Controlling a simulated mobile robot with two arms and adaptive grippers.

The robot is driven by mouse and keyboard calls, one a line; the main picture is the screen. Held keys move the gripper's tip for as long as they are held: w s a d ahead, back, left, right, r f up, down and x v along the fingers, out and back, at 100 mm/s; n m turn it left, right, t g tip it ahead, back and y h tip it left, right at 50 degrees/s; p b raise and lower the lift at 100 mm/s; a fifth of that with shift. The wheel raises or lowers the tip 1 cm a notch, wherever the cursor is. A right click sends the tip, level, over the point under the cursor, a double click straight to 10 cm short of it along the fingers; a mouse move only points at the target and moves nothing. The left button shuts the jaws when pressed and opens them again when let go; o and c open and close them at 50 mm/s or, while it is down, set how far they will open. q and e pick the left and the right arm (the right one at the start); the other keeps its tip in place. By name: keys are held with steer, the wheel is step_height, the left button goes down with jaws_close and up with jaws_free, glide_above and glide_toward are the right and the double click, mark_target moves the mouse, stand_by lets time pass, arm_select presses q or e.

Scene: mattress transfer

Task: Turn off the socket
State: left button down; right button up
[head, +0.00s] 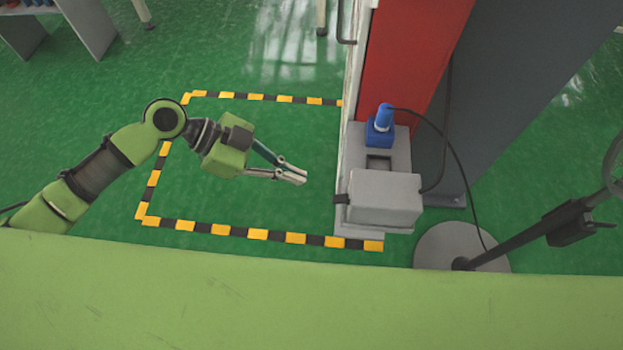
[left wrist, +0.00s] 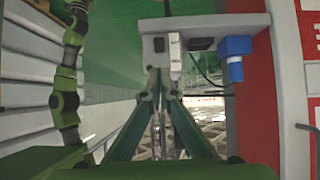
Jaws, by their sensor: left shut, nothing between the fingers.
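The socket unit is a grey box (head: 385,195) on a ledge beside the red machine. It has a small black knob (head: 341,198) on its left side. A blue plug (head: 381,130) stands behind it, with a dark recess between them. My left gripper (head: 303,175) is shut and empty, a little left of the box and apart from it in the head view. My right gripper is out of view.
The red machine panel (head: 410,55) rises behind the socket. A black cable loops right of it, near a pole on a round grey base (head: 430,245). Yellow-black floor tape (head: 258,234) borders open green floor under my left arm.

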arm_select(q)
steer(key=a, duration=0.1)
steer(key=a+r, duration=0.1)
steer(key=a, duration=0.1)
steer(key=shift+a+b, duration=0.3)
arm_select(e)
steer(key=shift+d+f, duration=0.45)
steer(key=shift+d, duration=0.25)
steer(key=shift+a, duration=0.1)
